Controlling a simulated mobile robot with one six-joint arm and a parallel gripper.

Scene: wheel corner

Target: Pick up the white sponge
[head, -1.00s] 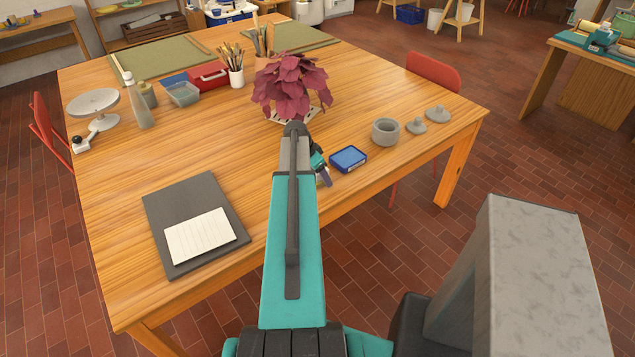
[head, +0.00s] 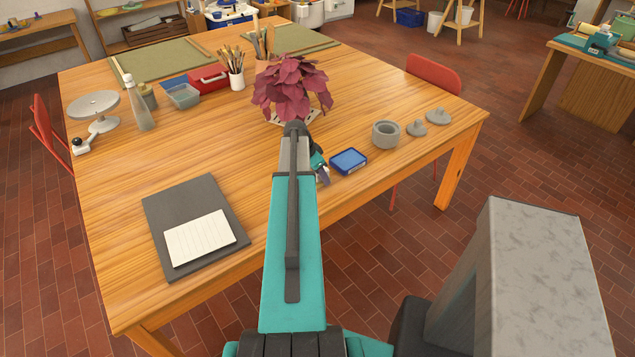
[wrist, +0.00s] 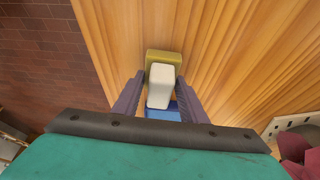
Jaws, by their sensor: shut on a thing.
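The white sponge (wrist: 160,86) is a small pale block between the two dark purple fingers of my gripper (wrist: 159,95) in the wrist view. The gripper is shut on it. In the head view my gripper (head: 322,174) shows only in part beside my forearm, which hides the sponge. I cannot tell whether the sponge is clear of what is below it.
A yellow-green block (wrist: 164,57) and a blue block (wrist: 163,112) show at either end of the sponge.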

